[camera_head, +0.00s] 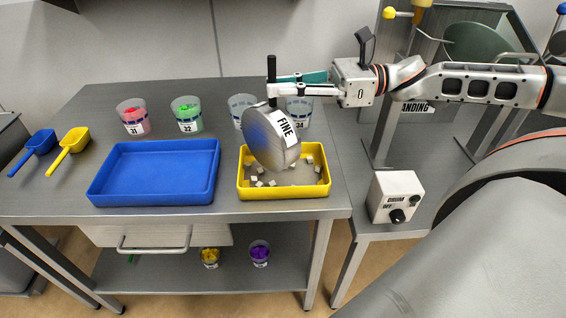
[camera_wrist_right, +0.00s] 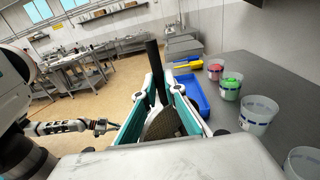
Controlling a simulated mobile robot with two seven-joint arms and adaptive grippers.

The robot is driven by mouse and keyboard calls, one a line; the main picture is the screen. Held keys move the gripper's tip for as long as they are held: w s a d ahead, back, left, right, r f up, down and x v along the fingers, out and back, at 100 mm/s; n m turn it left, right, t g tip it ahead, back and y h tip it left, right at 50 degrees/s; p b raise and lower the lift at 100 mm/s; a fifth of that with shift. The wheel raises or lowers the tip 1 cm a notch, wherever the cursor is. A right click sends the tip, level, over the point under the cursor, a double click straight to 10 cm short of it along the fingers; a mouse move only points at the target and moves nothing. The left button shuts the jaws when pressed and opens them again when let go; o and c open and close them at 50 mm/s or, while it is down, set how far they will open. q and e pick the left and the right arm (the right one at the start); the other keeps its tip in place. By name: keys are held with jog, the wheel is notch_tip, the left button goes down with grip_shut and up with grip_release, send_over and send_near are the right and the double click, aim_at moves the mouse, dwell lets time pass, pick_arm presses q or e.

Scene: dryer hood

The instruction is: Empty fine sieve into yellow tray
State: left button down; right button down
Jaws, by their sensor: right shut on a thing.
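The fine sieve (camera_head: 262,138) is a round metal sieve with a "FINE" label and a black upright handle. My right gripper (camera_head: 272,90) is shut on the handle. The sieve is tipped steeply on its side above the yellow tray (camera_head: 241,189). Several small white cubes (camera_head: 258,183) lie in the tray. The sieve hides part of the tray's back edge and inside. In the right wrist view the handle (camera_wrist_right: 152,70) stands between the fingers, with dark mesh (camera_wrist_right: 163,125) below. My left gripper (camera_wrist_right: 103,126) shows small in that view, away from the tray; its opening is unclear.
A blue tray (camera_head: 155,171) stands left of the yellow one. Several labelled cups, including 31 (camera_head: 133,115) and 32 (camera_head: 187,115), line the back. Blue and yellow scoops (camera_head: 68,150) lie at left. A white control box (camera_head: 396,196) is at right.

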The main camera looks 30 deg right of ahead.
jog(key=shift+w+d, duration=0.1)
jog(key=shift+d, duration=0.2)
jog(key=shift+d+m+t+y, duration=0.3)
jog(key=shift+d+t, duration=0.1)
jog(key=shift+d, duration=0.2)
jog(key=shift+w+d, duration=0.1)
jog(key=shift+d, duration=0.25)
jog(key=shift+d+f+m+y, duration=0.1)
jog(key=shift+d+m+y, duration=0.2)
jog(key=shift+d, duration=0.05)
jog(key=shift+d, duration=0.15)
